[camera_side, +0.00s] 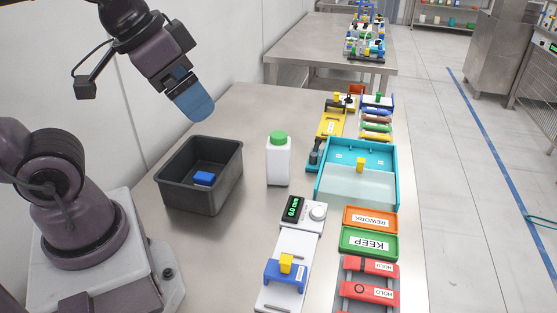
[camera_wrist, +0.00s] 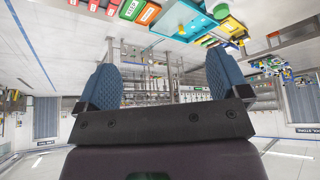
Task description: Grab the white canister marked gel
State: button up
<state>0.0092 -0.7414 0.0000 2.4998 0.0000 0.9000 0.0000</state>
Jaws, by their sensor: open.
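A white canister (camera_side: 278,163) with a green cap stands upright on the metal table in the side view, to the right of the dark bin. No gel marking can be read on the side that shows. My gripper (camera_side: 196,106) is up in the air to the left of the canister and higher than it, above the far side of the bin. In the wrist view my gripper (camera_wrist: 162,78) has its two blue fingers wide apart with nothing between them.
A dark grey bin (camera_side: 176,190) holds a blue block (camera_side: 204,178). A teal tray (camera_side: 331,155), a scale (camera_side: 303,212), a blue fixture (camera_side: 285,273), orange REWORK (camera_side: 390,222) and green KEEP (camera_side: 350,252) trays stand right and in front. Bare table lies behind the canister.

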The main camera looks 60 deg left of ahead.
notch_tip(320, 180, down, 6)
jog(key=w+m+g, duration=0.1)
jog(key=g, duration=0.2)
jog(key=m+t+y, duration=0.8)
jog(key=m+y, duration=0.7)
jog(key=m, duration=0.9)
send_near(278, 145)
jog(key=x, duration=1.2)
jog(key=shift+a, duration=0.15)
jog(key=c, duration=1.3)
jog(key=shift+c, duration=1)
